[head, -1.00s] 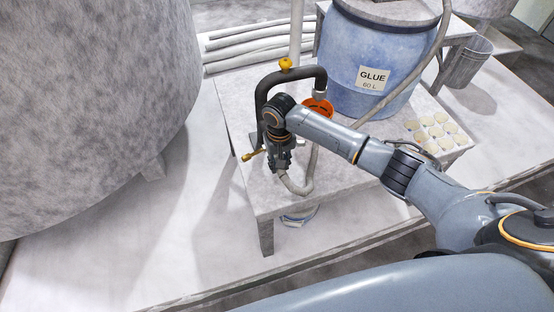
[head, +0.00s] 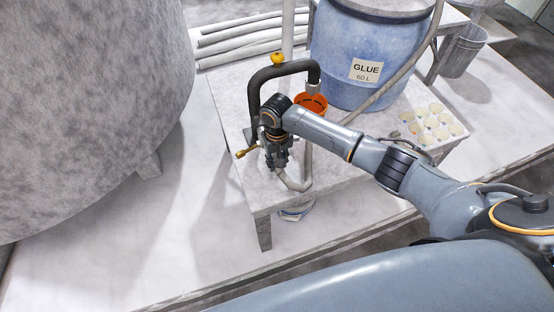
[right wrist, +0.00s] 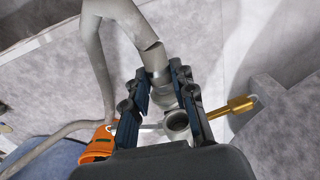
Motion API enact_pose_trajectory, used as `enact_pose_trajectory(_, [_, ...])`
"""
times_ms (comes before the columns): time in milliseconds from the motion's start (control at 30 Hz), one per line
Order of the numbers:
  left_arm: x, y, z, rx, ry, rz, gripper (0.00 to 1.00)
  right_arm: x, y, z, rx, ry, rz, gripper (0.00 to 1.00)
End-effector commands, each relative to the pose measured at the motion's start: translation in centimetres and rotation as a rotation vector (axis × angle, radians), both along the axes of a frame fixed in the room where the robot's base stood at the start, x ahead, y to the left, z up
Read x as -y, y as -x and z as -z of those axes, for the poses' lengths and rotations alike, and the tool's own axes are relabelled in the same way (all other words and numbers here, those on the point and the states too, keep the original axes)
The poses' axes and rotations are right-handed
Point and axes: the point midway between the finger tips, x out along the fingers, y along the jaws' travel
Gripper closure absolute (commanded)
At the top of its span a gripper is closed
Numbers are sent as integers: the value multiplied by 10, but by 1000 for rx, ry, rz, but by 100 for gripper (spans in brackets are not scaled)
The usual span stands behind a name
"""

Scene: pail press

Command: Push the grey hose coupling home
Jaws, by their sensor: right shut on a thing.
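In the right wrist view the grey hose coupling (right wrist: 161,92) is the end piece of a grey hose (right wrist: 103,55), between the two dark fingers of my right gripper (right wrist: 160,85). The gripper is shut on it. A grey ring-shaped port (right wrist: 176,121) shows just below the coupling. Whether they touch or how far one is inside the other, I cannot tell. In the head view my right gripper (head: 276,155) points down over the white table, and the hose (head: 292,182) bends out below it. There the coupling is hidden by the gripper. My left gripper is not in view.
A brass handle (head: 245,151) sticks out left of the gripper. A blue glue drum (head: 350,55) and a tray of pale discs (head: 432,124) stand right.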

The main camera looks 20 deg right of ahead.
Motion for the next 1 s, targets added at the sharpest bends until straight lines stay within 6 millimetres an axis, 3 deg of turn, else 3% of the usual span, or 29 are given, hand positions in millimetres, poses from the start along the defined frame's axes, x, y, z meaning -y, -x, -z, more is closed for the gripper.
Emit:
enact_pose_trajectory(600, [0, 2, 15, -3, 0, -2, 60, 0, -29, 1, -1, -1, 1, 100])
enact_pose_trajectory(1000, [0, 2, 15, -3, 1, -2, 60, 1, -31, 0, 0, 0, 1, 100])
